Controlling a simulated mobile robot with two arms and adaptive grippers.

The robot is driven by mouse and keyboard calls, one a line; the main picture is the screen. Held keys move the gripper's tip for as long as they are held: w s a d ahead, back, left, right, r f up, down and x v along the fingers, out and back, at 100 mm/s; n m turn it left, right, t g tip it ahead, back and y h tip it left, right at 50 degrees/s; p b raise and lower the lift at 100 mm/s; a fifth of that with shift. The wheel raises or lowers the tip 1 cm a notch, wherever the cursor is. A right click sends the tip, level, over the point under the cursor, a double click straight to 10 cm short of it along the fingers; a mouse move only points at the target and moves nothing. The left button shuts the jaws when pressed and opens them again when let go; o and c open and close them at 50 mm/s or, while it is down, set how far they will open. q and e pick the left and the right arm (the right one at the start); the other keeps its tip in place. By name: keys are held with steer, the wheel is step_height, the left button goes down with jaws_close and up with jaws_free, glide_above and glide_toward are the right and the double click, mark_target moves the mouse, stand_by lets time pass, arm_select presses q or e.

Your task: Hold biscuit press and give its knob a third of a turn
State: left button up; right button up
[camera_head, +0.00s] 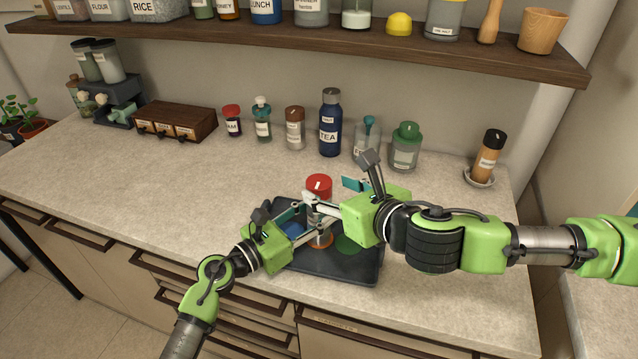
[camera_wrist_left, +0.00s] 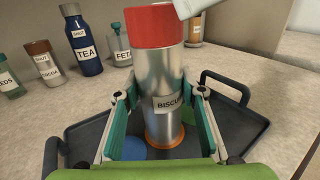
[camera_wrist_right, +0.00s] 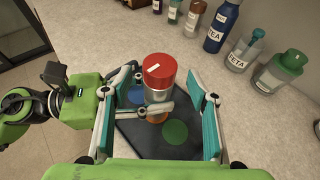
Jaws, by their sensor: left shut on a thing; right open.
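The biscuit press is a silver cylinder (camera_wrist_left: 158,92) with a red knob (camera_head: 319,184) on top and an orange ring at its foot. It stands upright on a dark tray (camera_head: 340,269). My left gripper (camera_wrist_left: 160,128) is shut around its silver body, low down, below the knob. My right gripper (camera_wrist_right: 157,115) is open, its fingers apart on either side of the press and above it. A white mark shows on the knob's top (camera_wrist_right: 159,70). In the head view the arms hide most of the press body.
The tray carries a green disc (camera_wrist_right: 174,133) and a blue disc (camera_wrist_left: 133,150). Jars stand behind, including a blue TEA bottle (camera_head: 330,125) and a green-lidded jar (camera_head: 405,148). A shelf (camera_head: 300,43) hangs above. The counter left of the tray is clear.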

mark_target(324, 187)
steer(key=shift+x, duration=2.7)
steer(key=c, duration=1.2)
